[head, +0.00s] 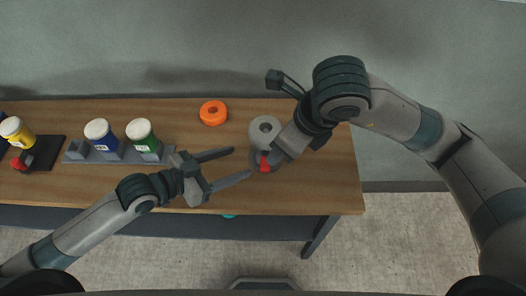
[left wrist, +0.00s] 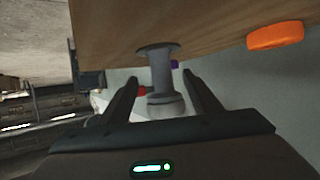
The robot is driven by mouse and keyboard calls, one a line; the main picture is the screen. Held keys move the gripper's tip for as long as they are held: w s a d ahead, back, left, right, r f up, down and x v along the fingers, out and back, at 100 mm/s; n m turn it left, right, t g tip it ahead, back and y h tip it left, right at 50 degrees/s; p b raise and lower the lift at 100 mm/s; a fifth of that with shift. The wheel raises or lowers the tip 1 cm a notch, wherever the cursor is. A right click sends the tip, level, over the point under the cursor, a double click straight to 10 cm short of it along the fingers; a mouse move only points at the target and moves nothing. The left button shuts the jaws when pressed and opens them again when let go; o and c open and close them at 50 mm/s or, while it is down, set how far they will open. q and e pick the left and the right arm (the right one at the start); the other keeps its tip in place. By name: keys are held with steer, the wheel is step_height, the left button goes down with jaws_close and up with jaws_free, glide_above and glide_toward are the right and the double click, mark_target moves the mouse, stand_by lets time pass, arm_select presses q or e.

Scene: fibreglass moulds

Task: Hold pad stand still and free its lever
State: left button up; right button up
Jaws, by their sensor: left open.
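The grey pad stand (head: 265,129) stands near the right end of the table, with a round top and a disc base. A red part (head: 264,161), seemingly its lever, shows at its near side. In the left wrist view the stand's post (left wrist: 160,72) lies between my left fingers, farther out, with the red part (left wrist: 141,91) near the left finger. My left gripper (head: 241,162) is open and empty, just left of the stand. My right gripper (head: 274,155) is at the stand's right side, by the red part; its fingers are too hidden to judge.
An orange ring (head: 213,113) lies behind and left of the stand. A grey rack (head: 120,154) holds blue and green jars at the left; a yellow jar (head: 17,131) stands by a dark base with a red part. A small purple thing (left wrist: 174,64) shows behind the post.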

mark_target(258, 155)
arm_select(q)
steer(key=x, duration=1.1)
steer(key=shift+r, duration=0.1)
steer(key=shift+c, duration=0.3)
jaws_close()
arm_select(e)
steer(key=shift+c, duration=0.3)
steer(key=c, duration=0.6)
jaws_close()
steer(key=w+d+f+n+g+y, duration=0.2)
steer(key=w+d+f+n, duration=0.3)
steer(key=w+d+n, duration=0.1)
steer(key=shift+d+f+n+y, duration=0.3)
steer(key=shift+d+n, duration=0.4)
steer(key=shift+d, duration=0.2)
steer(key=shift+a, duration=0.1)
